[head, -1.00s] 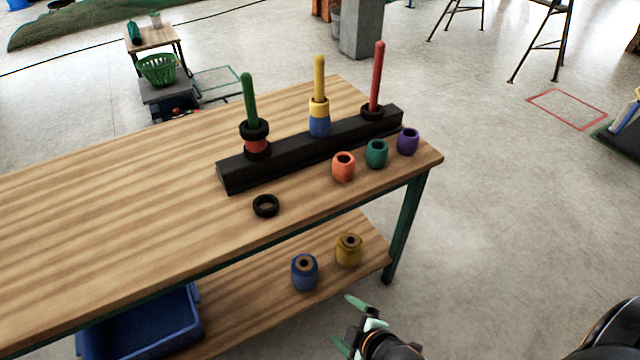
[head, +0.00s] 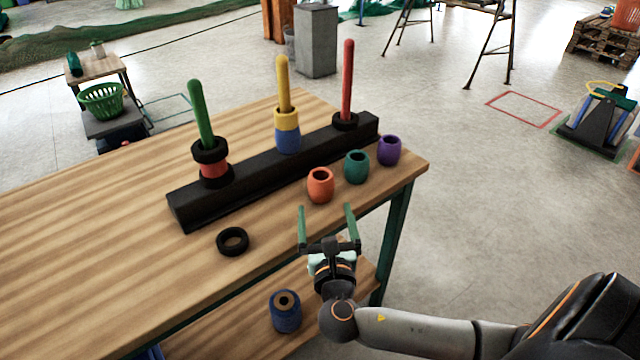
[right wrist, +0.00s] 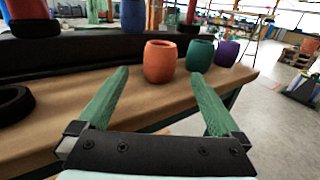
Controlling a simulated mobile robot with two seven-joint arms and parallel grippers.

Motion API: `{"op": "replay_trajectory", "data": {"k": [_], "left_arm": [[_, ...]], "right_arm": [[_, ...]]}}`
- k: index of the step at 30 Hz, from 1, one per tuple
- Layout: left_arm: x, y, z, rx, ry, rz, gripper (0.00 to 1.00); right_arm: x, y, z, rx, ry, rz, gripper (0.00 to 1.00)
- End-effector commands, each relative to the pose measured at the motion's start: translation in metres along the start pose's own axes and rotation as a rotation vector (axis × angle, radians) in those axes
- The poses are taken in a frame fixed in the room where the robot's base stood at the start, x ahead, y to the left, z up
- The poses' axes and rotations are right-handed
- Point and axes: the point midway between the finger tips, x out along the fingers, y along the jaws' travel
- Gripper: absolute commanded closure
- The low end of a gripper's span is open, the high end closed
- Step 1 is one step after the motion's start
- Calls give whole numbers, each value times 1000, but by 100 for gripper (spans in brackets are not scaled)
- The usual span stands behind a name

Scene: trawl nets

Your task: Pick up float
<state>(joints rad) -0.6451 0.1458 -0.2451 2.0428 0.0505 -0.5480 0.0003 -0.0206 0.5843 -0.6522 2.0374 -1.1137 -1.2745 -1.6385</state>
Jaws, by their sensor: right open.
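Three loose barrel-shaped floats stand upright on the table's right end: an orange float (head: 320,185), a teal float (head: 356,167) and a purple float (head: 389,150). My right gripper (head: 326,208) is open and empty at the table's front edge, just short of the orange float. In the right wrist view the orange float (right wrist: 160,61) stands ahead between the two green fingers (right wrist: 158,90), apart from them. The teal float (right wrist: 200,55) and purple float (right wrist: 227,53) stand to its right. My left gripper is out of view.
A black rack (head: 250,178) behind the floats carries green, yellow and red pegs with rings and floats on them. A loose black ring (head: 232,241) lies left of my gripper. A blue float (head: 285,311) stands on the lower shelf.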

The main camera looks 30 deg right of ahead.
Motion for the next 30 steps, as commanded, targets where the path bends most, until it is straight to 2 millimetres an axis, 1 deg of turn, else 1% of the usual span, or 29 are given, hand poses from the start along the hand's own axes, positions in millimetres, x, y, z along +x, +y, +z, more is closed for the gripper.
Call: {"op": "replay_trajectory", "data": {"k": [1,3,6,13,18,21,24,30], "left_arm": [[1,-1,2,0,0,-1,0],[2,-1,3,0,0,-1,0],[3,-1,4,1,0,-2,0],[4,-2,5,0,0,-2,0],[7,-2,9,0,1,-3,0],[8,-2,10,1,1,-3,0],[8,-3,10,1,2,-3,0],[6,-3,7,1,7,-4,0]], "right_arm": [[11,0,0,-1,-5,-2,0],[24,-1,0,0,-5,-2,0],[39,0,0,2,-3,-2,0],[57,-1,0,3,0,-1,0],[83,-2,2,3,-3,-3,0],[95,-2,2,3,0,-2,0],[101,-1,2,3,2,0,0],[102,-1,2,4,3,1,0]]}}
